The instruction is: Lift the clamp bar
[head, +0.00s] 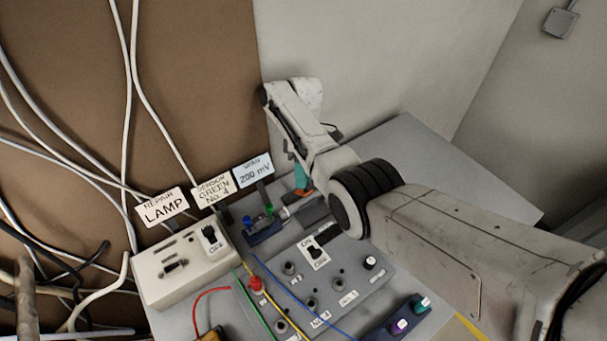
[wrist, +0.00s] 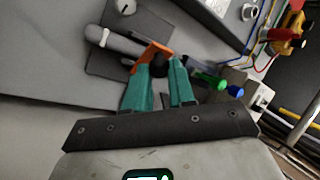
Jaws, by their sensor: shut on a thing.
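My gripper (wrist: 160,68) has teal fingers, closed around a dark piece with an orange part at the fingertips. A light grey rounded bar (wrist: 118,42) runs left from there in the wrist view; it looks like the clamp bar, and its join to the gripped piece is partly hidden. In the head view my gripper (head: 302,186) points down behind the small dark-blue fixture (head: 264,236) with blue and green knobs. The grip itself is too small to make out there. I cannot tell whether the bar is clear of its seat.
A cream box (head: 185,272) with a switch stands at the left, with label cards behind it. A grey panel (head: 345,285) with knobs and sockets is in front. Coloured wires cross the front. Loose cables hang at the far left. The table (head: 430,160) is clear at the back right.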

